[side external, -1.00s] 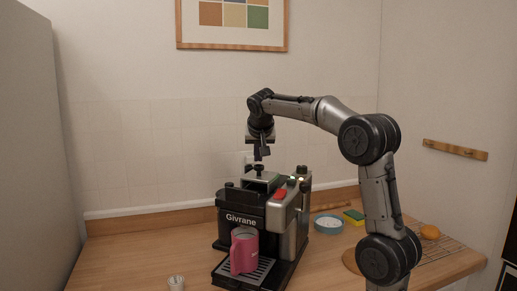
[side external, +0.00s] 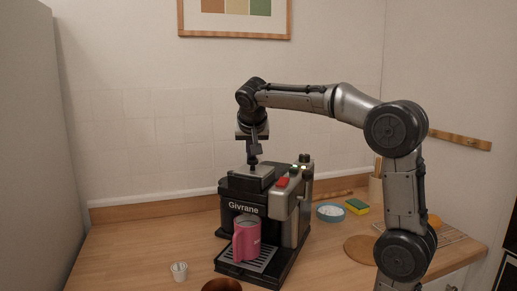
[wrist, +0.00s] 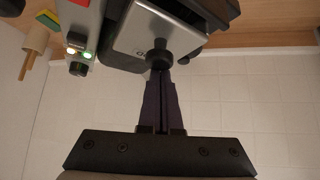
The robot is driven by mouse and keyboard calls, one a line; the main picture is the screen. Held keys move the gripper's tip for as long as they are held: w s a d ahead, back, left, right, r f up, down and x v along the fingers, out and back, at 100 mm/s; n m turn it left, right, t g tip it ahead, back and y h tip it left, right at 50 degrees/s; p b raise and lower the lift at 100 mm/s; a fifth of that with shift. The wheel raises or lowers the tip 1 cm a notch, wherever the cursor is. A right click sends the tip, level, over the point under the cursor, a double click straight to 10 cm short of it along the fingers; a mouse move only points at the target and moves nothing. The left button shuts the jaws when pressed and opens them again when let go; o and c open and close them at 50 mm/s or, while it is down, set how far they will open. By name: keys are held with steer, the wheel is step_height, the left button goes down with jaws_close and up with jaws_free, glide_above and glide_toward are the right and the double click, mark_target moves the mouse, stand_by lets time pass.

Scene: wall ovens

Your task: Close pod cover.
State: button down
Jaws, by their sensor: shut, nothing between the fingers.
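The coffee machine (side external: 264,215) stands on the wooden counter, marked Givrane on its front. Its silver pod cover (side external: 252,178) lies on top and looks roughly flat; I cannot tell if it is fully seated. A black knob sticks up from the cover, and it shows large in the wrist view (wrist: 158,56). My gripper (side external: 253,156) points down with its fingers shut and empty. In the wrist view my fingertips (wrist: 162,75) are right at the knob and overlap its edge; whether they touch it is unclear.
A pink mug (side external: 246,237) stands on the machine's drip tray. A red switch (side external: 282,182) and lit buttons are on its top right. A small white cup (side external: 179,271), a blue bowl (side external: 330,212) and a sponge (side external: 357,206) stand around it.

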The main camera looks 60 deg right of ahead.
steer(key=shift+a+f, duration=0.1)
steer(key=shift+a, duration=0.75)
steer(key=shift+d, duration=0.1)
steer(key=shift+w+d, duration=0.1)
steer(key=shift+d, duration=0.15)
steer(key=shift+w+d+r, duration=0.4)
steer(key=shift+d+r, duration=0.05)
steer(key=shift+d, duration=0.2)
steer(key=shift+w+d+r, duration=0.4)
steer(key=shift+d, duration=0.2)
steer(key=s+a+r+t, duration=0.1)
steer(key=s+a+r, duration=0.5)
steer(key=a+r, duration=0.2)
steer(key=s+a+f+n+y, duration=0.3)
steer(key=s+a+f+n, duration=0.3)
steer(key=f, duration=0.7)
steer(key=s+a+f+n+y, duration=0.4)
steer(key=s+a+f+n, duration=0.2)
steer(key=s+a+f, duration=0.4)
step_height(320, 180, down, 3)
steer(key=shift+s+r+t, duration=0.1)
steer(key=shift+s+t, duration=0.2)
steer(key=shift+s, duration=0.35)
